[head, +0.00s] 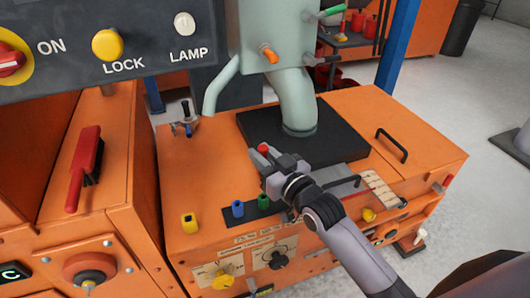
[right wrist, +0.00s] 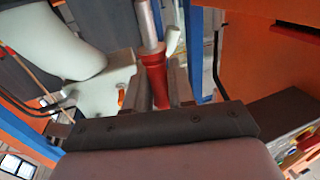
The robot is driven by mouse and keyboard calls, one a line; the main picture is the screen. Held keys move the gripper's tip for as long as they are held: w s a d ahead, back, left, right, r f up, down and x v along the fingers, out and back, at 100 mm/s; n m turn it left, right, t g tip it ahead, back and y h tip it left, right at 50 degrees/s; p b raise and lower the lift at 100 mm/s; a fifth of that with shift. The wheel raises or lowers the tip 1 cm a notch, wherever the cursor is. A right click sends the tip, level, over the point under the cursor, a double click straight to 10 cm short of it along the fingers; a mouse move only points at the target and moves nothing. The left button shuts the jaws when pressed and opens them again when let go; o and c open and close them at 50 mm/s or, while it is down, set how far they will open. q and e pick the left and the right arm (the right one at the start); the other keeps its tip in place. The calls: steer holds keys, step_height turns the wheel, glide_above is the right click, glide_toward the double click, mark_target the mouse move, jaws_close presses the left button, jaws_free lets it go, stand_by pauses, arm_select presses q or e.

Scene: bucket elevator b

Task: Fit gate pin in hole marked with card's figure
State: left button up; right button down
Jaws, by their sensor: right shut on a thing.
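My right gripper (head: 262,160) hangs over the orange cabinet in the head view, shut on a red-handled pin (head: 263,149). In the right wrist view the red handle (right wrist: 153,82) sits between the two fingers, with a bare metal shaft (right wrist: 146,20) reaching beyond it. Below and around the gripper is a black strip (head: 276,212) with a blue piece (head: 238,208) and a green piece (head: 263,201) standing in it. A pale green chute (head: 292,100) comes down onto a black plate (head: 255,122) behind the gripper. No card figure or marked hole can be made out. My left gripper is not seen.
A yellow block (head: 190,223) stands on the cabinet's (head: 185,165) left front. A black handle (head: 391,146) rises at its right. A red brush (head: 84,168) lies on the left cabinet.

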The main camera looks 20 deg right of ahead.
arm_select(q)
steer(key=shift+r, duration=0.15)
arm_select(e)
steer(key=shift+r+p, duration=0.1)
steer(key=shift+p, duration=0.35)
steer(key=shift+f+b, duration=0.55)
steer(key=shift+f, duration=0.2)
steer(key=shift+f+b, duration=1.4)
steer(key=shift+f, duration=0.9)
arm_select(q)
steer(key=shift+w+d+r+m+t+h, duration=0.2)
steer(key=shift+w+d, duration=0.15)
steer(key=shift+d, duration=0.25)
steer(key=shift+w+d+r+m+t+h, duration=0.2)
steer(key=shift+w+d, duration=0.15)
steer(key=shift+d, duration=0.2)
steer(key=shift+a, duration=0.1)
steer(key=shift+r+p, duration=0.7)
steer(key=shift+p, duration=0.15)
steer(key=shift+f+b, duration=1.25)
arm_select(e)
steer(key=shift+f, duration=1.85)
